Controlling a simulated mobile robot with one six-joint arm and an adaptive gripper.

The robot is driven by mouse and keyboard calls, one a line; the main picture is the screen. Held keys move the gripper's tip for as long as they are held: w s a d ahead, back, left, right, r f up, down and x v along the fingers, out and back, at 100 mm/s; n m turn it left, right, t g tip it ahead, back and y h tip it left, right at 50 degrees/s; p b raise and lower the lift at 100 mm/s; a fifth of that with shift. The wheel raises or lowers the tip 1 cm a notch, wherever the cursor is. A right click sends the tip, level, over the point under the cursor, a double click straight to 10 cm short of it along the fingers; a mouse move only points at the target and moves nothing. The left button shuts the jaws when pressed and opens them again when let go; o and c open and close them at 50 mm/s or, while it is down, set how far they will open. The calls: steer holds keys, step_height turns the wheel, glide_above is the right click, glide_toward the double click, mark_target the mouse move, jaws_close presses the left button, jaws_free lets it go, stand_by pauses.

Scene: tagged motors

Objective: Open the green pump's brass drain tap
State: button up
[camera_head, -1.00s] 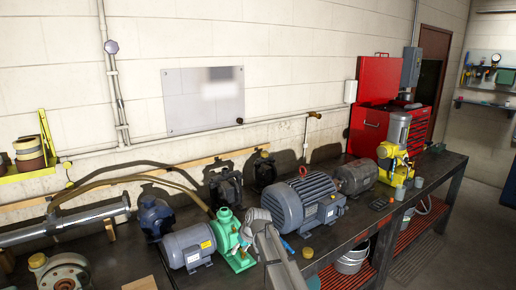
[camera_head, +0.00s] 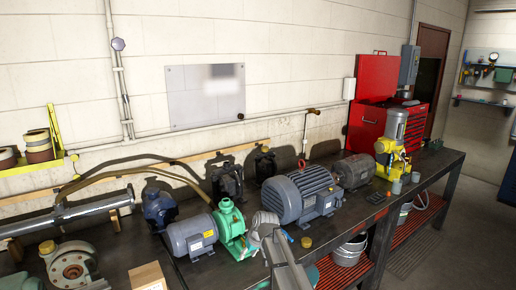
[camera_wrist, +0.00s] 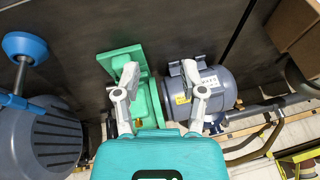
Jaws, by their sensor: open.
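The green pump (camera_head: 231,226) stands on the dark bench, joined to a grey-blue motor (camera_head: 192,238) on its left. In the wrist view the pump (camera_wrist: 146,98) shows between and below my gripper's fingers, with the motor (camera_wrist: 222,88) to its right. A small brass-orange spot (camera_wrist: 138,123) on the pump may be the drain tap; it is too small to tell its handle position. My gripper (camera_wrist: 158,92) is open and empty, its two pale fingers spread. In the head view my arm stands just right of the pump and hides part of it; the tap cannot be made out there.
A large grey motor (camera_head: 302,195) stands right of the pump. It seems to show at the left of the wrist view (camera_wrist: 42,140), near a blue round part (camera_wrist: 25,46). A hose (camera_head: 130,172) runs behind the pump. A small yellow cap (camera_head: 306,242) lies on the bench's front.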

steer(key=s+d+f+m+g+h+b, duration=0.1)
steer(key=s+d+f+m+h+b, duration=0.1)
steer(key=s+d, duration=0.8)
steer(key=s+d+f+m+g+h+b, duration=0.1)
steer(key=s+d+f+m+b, duration=0.3)
steer(key=s, duration=0.9)
steer(key=d+f+b, duration=0.2)
steer(key=d+f, duration=0.2)
steer(key=d, duration=0.2)
steer(key=shift+s+d+f+h+b, duration=0.15)
steer(key=shift+s+d+h+b, duration=0.15)
steer(key=shift+h, duration=0.1)
steer(key=shift+a, duration=0.1)
